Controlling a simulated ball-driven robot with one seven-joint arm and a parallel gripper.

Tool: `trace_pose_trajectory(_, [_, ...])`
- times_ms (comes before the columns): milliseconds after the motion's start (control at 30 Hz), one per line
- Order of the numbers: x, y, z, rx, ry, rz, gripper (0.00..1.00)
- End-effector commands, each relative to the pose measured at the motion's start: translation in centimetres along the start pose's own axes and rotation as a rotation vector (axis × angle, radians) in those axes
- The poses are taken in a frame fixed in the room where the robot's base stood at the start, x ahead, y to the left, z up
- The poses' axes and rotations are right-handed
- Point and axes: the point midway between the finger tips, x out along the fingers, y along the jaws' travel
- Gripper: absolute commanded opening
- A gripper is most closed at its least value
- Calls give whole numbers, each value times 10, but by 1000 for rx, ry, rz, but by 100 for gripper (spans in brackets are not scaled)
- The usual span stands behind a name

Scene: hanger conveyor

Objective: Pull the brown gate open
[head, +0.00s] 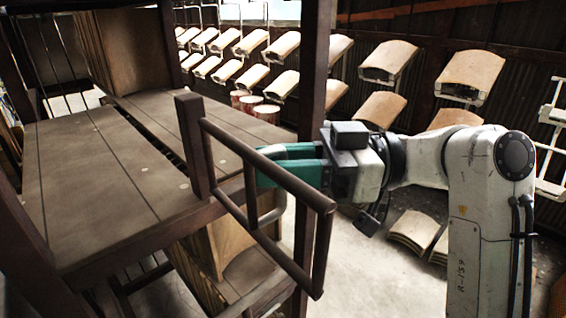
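The brown gate (318,250) is a frame of dark brown bars in the middle of the head view. It stands at the front right edge of the wooden platform, beside a short brown post (195,145). Its top rail slopes down toward the lower right. My gripper (268,166) has green fingers and reaches in from the right at the gate's upper part, close to the top rail and an inner upright bar. The rail and bar overlap the fingers in view. Whether the fingers touch or enclose a bar is hidden.
The wooden platform (95,190) fills the left side, with a dark gap between its sections. A tall brown post (313,70) rises behind my gripper. Hangers with curved wooden panels (470,75) line the back wall. Panels (413,230) also lie on the floor below my arm.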

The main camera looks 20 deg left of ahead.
Motion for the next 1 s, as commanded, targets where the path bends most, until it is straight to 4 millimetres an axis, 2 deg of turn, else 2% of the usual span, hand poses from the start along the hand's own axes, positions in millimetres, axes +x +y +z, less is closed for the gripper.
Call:
trace_pose_trajectory(767, [-5, -1, 0, -2, -1, 0, 30])
trace_pose_trajectory(867, [-14, 0, 1, -2, -1, 3, 30])
trace_pose_trajectory(1000, [-37, 0, 1, -2, 0, 4, 30])
